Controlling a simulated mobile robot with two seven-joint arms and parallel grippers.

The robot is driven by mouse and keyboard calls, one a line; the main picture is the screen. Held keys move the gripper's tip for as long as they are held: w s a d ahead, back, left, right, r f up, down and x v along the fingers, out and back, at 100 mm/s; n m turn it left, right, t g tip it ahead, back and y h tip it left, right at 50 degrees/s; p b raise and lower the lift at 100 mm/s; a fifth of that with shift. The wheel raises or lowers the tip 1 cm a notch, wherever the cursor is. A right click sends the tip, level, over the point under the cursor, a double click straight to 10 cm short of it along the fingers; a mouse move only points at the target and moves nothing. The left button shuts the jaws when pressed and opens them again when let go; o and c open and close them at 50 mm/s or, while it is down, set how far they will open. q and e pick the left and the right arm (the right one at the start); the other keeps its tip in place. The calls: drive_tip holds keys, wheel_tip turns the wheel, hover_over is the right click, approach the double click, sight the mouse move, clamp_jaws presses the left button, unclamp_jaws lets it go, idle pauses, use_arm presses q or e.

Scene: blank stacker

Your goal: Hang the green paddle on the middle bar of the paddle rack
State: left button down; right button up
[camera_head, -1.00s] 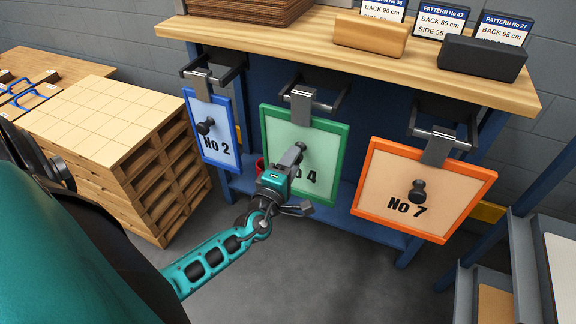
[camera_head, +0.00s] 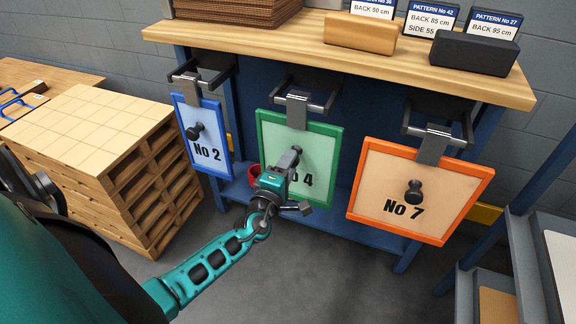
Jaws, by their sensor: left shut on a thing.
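The green paddle (camera_head: 312,148), a green-framed board marked with a 4, hangs by its grey hook (camera_head: 297,108) at the middle bar (camera_head: 328,101) of the paddle rack. My left gripper (camera_head: 291,161) is shut on the paddle's dark knob, in front of the board. The gripper hides part of the lettering and the lower left of the board. Whether the hook's weight rests fully on the bar cannot be told. The blue paddle No 2 (camera_head: 204,146) hangs to the left, and the orange paddle No 7 (camera_head: 391,182) to the right. My right gripper is not in view.
A wooden bench top (camera_head: 300,45) juts out above the paddles, with brown and black blocks and pattern cards on it. A wooden stack (camera_head: 100,130) stands at the left. Grey shelving (camera_head: 520,250) stands at the right.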

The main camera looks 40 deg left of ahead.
use_arm(q)
drive_tip(key=shift+r, duration=0.25)
drive_tip(key=c, duration=0.6)
unclamp_jaws()
drive_tip(key=shift+o, duration=0.6)
drive_tip(key=shift+f, duration=0.15)
drive_tip(key=p+v, duration=0.2)
drive_tip(key=v, duration=1.1)
drive_tip(key=shift+w, duration=0.1)
